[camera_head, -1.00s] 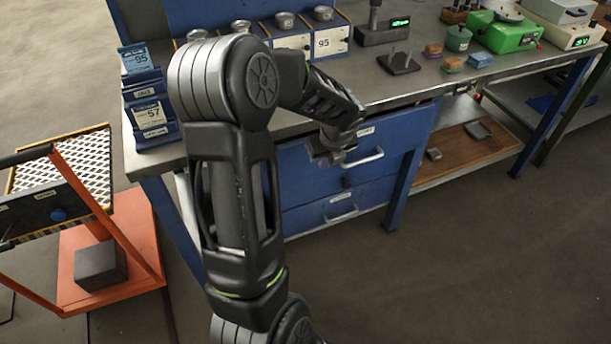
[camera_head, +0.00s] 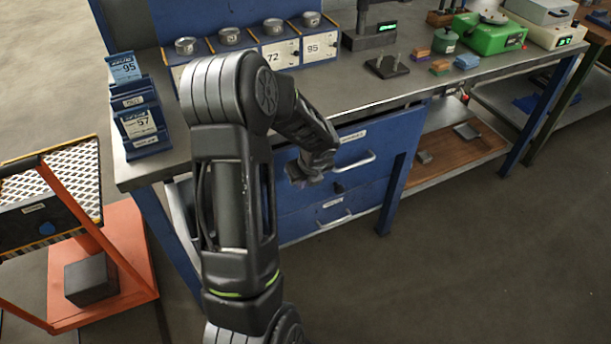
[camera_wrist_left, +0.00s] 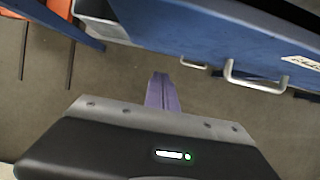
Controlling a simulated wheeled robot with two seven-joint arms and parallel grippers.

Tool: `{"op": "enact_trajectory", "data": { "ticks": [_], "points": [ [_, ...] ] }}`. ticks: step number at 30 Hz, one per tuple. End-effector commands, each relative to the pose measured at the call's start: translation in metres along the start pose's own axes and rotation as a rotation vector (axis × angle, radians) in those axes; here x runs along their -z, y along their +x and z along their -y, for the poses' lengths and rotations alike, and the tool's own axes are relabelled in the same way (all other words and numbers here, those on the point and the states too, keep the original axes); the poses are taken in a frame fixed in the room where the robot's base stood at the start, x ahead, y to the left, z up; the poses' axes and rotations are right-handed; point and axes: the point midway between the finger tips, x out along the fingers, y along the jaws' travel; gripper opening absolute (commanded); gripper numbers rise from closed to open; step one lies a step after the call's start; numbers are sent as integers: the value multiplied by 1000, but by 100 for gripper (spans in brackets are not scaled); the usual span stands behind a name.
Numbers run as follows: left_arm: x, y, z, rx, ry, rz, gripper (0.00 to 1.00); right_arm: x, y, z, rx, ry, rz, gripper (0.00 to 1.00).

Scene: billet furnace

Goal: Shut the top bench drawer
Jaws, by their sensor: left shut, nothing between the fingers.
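The top bench drawer (camera_head: 372,140) has a blue front with a pale label and a metal bar handle. Its front appears to stand out past the blue bench leg, but how far is hard to tell and its inside is hidden. My left gripper (camera_head: 308,178) is in front of the drawer front, left of the handle, and my arm covers the drawer's left part. In the left wrist view the shut, empty purple fingers (camera_wrist_left: 162,92) point toward the blue drawer front (camera_wrist_left: 190,32), apparently apart from it. The drawer handle (camera_wrist_left: 255,82) is to their right. My right gripper is out of view.
A lower drawer (camera_head: 335,212) sits below. The bench top (camera_head: 350,88) carries containers, a dark block and a green scale (camera_head: 490,32). A blue card rack (camera_head: 138,115) stands at its left end. An orange cart (camera_head: 125,255) is at left. The floor at right is clear.

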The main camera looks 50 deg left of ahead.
Motion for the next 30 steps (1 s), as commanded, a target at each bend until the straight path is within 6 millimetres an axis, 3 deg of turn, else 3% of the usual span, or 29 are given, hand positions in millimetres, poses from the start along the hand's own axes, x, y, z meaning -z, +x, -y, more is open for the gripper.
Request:
{"op": "enact_trajectory", "data": {
  "ticks": [4,7,12,25,30],
  "points": [
    [2,32,-1,-3,1,-3,0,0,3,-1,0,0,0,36],
    [-18,33,-1,-1,-4,1,0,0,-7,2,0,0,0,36],
    [-33,41,0,0,-1,0,0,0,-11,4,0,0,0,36],
    [-38,43,0,0,0,0,0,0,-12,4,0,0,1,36],
    [-48,44,0,-1,-1,0,0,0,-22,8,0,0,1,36]
  ]
}}
